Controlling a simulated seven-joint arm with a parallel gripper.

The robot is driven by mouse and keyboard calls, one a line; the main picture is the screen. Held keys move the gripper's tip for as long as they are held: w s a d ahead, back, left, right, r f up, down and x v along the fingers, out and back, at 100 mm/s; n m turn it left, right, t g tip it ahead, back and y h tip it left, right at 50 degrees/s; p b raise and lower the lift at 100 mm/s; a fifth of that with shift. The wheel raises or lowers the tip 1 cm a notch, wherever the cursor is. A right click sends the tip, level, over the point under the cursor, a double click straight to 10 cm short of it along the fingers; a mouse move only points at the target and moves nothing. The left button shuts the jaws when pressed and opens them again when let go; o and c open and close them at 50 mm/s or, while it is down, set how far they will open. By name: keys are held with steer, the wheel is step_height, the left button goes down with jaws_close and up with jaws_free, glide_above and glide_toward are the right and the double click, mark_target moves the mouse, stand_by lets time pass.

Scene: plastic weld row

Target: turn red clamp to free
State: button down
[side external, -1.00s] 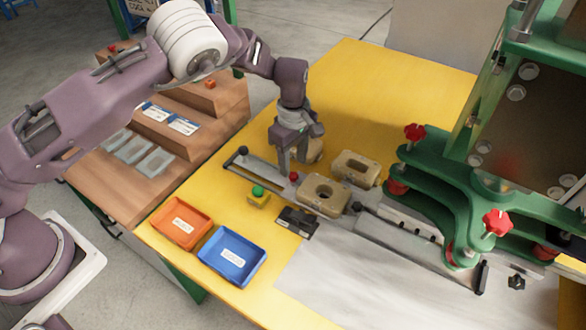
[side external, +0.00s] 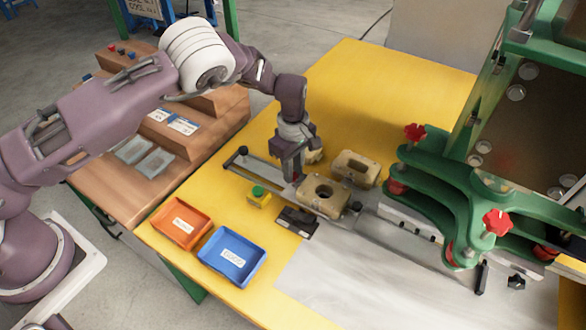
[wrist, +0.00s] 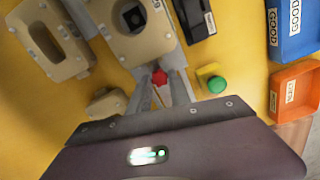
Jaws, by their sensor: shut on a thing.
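The red clamp (wrist: 160,78) is a small red knob on the grey rail beside the near tan block. In the wrist view it sits between my fingertips. My gripper (side external: 292,176) points down over this spot in the side view, where the fingers mostly hide the knob. In the wrist view my gripper (wrist: 162,84) is shut on the red clamp. The tan block (side external: 325,196) with a round opening sits on the rail just to the right of my gripper.
A yellow box with a green button (side external: 258,196) stands close to my gripper. A black part (side external: 297,222), an orange tray (side external: 181,223) and a blue tray (side external: 232,256) lie nearer. Another tan block (side external: 356,168) is behind. The green machine (side external: 440,190) stands at right.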

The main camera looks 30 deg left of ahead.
steer(key=m, duration=0.4)
steer(key=shift+w+m, duration=0.1)
steer(key=shift+m, duration=0.3)
steer(key=m, duration=0.4)
steer(key=shift+m, duration=0.3)
steer(key=m, duration=0.4)
steer(key=shift+d+m, duration=0.1)
steer(key=shift+m, duration=2)
